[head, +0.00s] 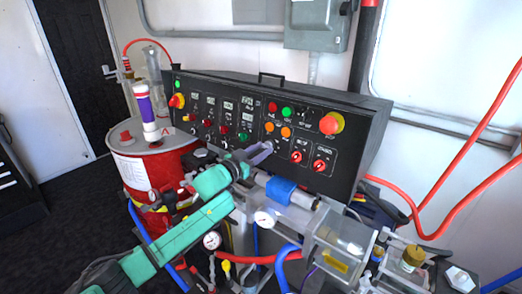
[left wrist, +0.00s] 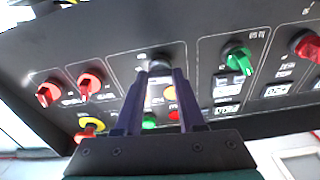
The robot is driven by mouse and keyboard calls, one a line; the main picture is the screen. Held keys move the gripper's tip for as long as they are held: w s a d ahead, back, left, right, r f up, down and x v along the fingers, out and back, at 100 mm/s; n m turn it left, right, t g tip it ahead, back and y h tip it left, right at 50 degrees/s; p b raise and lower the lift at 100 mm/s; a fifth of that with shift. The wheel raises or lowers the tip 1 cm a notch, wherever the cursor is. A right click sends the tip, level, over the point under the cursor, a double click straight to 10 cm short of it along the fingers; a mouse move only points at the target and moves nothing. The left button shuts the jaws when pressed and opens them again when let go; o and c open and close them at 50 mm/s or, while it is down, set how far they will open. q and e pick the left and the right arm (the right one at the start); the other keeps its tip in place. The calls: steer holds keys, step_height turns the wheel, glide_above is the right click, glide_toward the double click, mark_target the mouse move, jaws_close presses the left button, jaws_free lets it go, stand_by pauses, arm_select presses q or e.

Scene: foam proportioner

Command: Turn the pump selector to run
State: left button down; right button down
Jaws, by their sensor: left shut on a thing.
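The black control panel (head: 345,150) carries several selector knobs; their lettering is too small to read, so I cannot confirm which is the pump selector. My left gripper (head: 262,151) reaches the panel's lower middle. In the left wrist view, the dark fingers of my left gripper (left wrist: 159,76) are shut on a dark grey knob (left wrist: 159,63), one finger on each side. The fingers hide much of this knob, and its pointing direction is unclear. A green knob (left wrist: 238,62) is beside it on one side and two red knobs on the other. My right gripper is not in view.
A red knob (head: 296,157) and another red knob (head: 319,165) sit close to the gripper. A red emergency button (head: 331,123) is at the panel's right. Pipes and a blue-banded cylinder (head: 290,193) lie below. A red drum (head: 152,165) stands left.

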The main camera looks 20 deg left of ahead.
arm_select(q)
steer(key=m, duration=0.2)
steer(key=m+p, duration=0.1)
steer(key=m, duration=0.1)
steer(key=shift+a+r+g+h, duration=0.1)
steer(key=shift+r+g+h, duration=0.1)
steer(key=shift+g+h, duration=0.15)
steer(key=shift+w+m+g+h+p, duration=0.15)
steer(key=shift+m+p, duration=0.25)
steer(key=shift+m, duration=0.8)
steer(key=shift+s+m+g+h+p, duration=0.1)
steer(key=shift+m+g+h+p, duration=0.2)
steer(key=shift+m, duration=0.9)
steer(key=c, duration=0.5)
jaws_free()
steer(key=shift+f, duration=0.1)
